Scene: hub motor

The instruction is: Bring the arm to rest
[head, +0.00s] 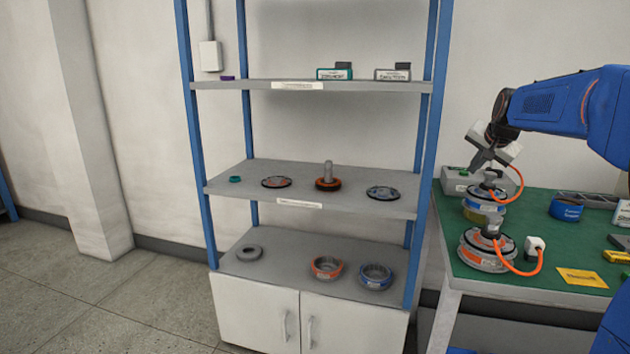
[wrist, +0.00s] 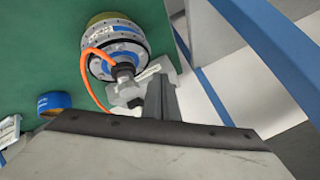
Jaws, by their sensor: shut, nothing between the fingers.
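My blue arm comes in from the right in the head view. My gripper (head: 479,163) points down and left over the left edge of the green table (head: 520,287). It is shut and empty. A hub motor (head: 484,203) with a blue band and an orange cable stands just below it, and it also shows in the wrist view (wrist: 113,45). In the wrist view my gripper (wrist: 160,88) shows shut beside this motor. I cannot tell whether they touch. A second hub motor (head: 484,257) with an orange band stands nearer on the table.
A shelf (head: 230,180) with blue posts stands left of the table, with discs, rings and small boxes on it. A grey box (head: 456,180), a blue roll (head: 567,206) and a yellow card (head: 582,277) are on the table. The floor at left is clear.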

